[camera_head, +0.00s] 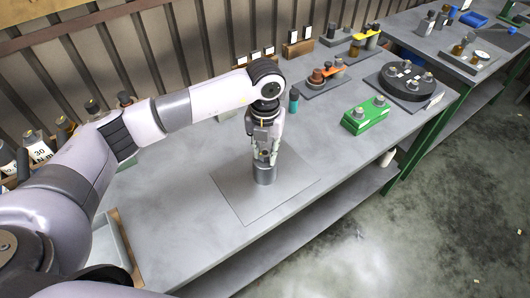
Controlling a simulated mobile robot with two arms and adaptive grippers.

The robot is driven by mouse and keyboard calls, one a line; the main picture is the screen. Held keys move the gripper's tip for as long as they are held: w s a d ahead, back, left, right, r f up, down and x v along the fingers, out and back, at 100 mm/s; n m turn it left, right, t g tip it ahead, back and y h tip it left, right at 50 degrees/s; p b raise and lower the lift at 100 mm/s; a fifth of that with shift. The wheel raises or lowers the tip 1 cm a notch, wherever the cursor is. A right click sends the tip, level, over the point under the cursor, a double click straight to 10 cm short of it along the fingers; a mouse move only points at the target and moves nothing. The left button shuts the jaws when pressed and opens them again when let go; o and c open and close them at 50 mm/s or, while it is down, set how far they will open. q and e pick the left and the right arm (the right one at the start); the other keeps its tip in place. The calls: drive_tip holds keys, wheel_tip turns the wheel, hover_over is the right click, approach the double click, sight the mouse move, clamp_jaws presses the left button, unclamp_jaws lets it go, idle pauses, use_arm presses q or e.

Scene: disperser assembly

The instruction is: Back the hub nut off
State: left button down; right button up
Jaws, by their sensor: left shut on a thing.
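My left gripper (265,158) points straight down over a grey plate (240,203) on the workbench. Its fingers are shut at the top of a short dark grey cylindrical hub (265,176) that stands upright on the plate. The hub nut is mostly hidden between the fingers; only a small bit shows there. I cannot tell how far the nut sits on its thread. My right gripper is not in view.
A green block with grey knobs (366,116), a black round fixture (405,83), an orange-topped part (325,74) and a small teal-capped bottle (294,100) stand to the right. Bottles line the left wall side. The bench (190,240) is clear in front of the plate.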

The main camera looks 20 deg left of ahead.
sight(265, 153)
use_arm(q)
drive_tip(key=shift+r+n, duration=0.1)
drive_tip(key=shift+n, duration=0.5)
drive_tip(key=c, duration=1.3)
unclamp_jaws()
wheel_tip(265, 153, up, 12)
drive_tip(key=shift+f, duration=0.1)
